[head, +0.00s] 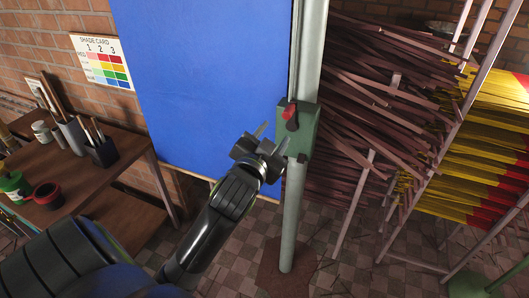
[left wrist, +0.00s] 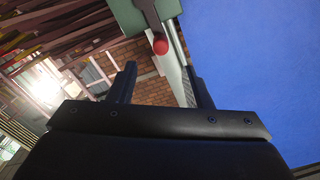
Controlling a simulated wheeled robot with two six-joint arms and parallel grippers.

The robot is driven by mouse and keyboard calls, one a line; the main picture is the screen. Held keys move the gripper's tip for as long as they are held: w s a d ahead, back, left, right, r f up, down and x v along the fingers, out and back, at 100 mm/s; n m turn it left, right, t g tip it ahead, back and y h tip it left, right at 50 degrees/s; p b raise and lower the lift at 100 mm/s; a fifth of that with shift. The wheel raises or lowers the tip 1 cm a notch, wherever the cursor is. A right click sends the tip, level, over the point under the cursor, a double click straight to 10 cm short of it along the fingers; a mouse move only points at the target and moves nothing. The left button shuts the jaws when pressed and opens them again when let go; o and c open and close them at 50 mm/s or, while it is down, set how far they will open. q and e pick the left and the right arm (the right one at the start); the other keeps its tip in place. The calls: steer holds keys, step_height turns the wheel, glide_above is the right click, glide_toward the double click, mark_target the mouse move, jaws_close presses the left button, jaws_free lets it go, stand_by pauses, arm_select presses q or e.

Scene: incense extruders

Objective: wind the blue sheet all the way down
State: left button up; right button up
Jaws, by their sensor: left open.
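The blue sheet (head: 205,85) hangs from above the top of the head view, its lower edge at about the height of the table. It also fills the right of the left wrist view (left wrist: 255,70). A grey post (head: 293,210) stands at its right edge and carries a green box (head: 302,130) with a red-knobbed crank (head: 290,114). The red knob shows in the left wrist view (left wrist: 160,45), ahead of the fingers. My left gripper (head: 265,140) is open and empty, just left of the box and apart from the knob. My right gripper is not in view.
A wooden table (head: 125,145) at the left holds pots and a dark tool box (head: 102,151). A shade card (head: 102,62) hangs on the brick wall. Racks of dark sticks (head: 385,110) and yellow-red sticks (head: 480,150) stand close on the right.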

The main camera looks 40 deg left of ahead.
arm_select(q)
steer(key=v, duration=0.4)
steer(key=shift+s+d+b, duration=0.1)
steer(key=shift+s+b, duration=0.2)
steer(key=shift+b, duration=0.05)
steer(key=shift+f, duration=0.1)
step_height(320, 180, down, 40)
steer(key=a+g+h, duration=0.1)
steer(key=a+g, duration=0.2)
steer(key=g, duration=0.5)
steer(key=s+f+n+g+h, duration=0.15)
steer(key=s+f+g, duration=0.25)
steer(key=s+f, duration=1.2)
steer(key=s+d+f+n+g, duration=0.1)
steer(key=s+f, duration=0.4)
steer(key=s, duration=0.6)
steer(key=s+d+f+n+g, duration=0.1)
steer(key=s+d+f+g, duration=0.1)
steer(key=s+f, duration=0.4)
steer(key=s+g, duration=0.1)
steer(key=s, duration=0.4)
steer(key=shift+s+f, duration=0.2)
steer(key=shift+f, duration=0.05)
